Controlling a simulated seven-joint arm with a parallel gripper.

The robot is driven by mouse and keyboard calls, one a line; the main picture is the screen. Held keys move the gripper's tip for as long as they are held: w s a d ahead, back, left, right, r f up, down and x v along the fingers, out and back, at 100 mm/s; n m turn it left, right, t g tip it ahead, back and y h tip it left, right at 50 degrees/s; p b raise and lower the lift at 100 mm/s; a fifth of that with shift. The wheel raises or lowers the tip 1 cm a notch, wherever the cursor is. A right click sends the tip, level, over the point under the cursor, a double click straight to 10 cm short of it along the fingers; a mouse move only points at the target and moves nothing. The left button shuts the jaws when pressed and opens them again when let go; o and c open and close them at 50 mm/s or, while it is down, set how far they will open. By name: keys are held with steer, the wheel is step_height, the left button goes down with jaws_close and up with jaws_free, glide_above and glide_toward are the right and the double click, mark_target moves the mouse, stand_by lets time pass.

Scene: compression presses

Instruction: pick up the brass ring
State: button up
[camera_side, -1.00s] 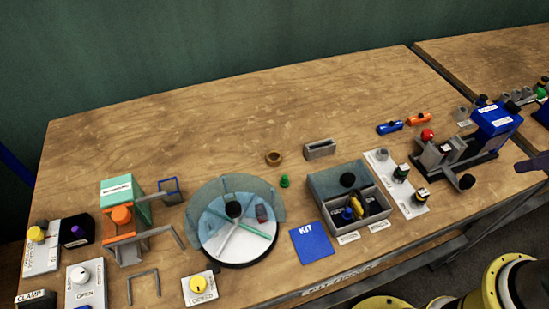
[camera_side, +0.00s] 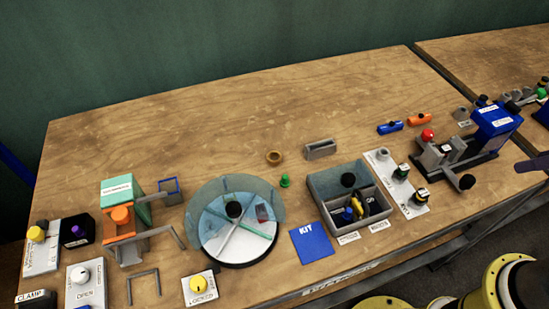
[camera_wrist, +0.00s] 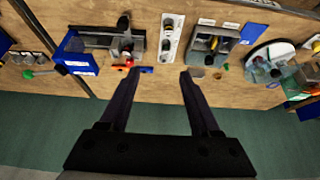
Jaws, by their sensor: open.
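The brass ring (camera_side: 274,157) lies flat on the wooden table in the side view, left of a grey slotted block (camera_side: 320,149) and behind a small green peg (camera_side: 285,181). In the wrist view the ring (camera_wrist: 217,76) is small, to the right of my gripper and beside the grey block (camera_wrist: 197,72). My gripper (camera_wrist: 159,73) is open, with its two dark fingers apart and nothing between them. It is apart from the ring. The side view does not clearly show my gripper.
A round turntable with a clear cover (camera_side: 252,254) stands in front-left of the ring. A grey divided box (camera_side: 320,208) stands to its front-right. Blue (camera_side: 390,127) and orange (camera_side: 419,118) parts lie farther right. The table behind the ring is clear.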

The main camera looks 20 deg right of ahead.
steer(key=shift+c, duration=0.3)
steer(key=c, duration=0.6)
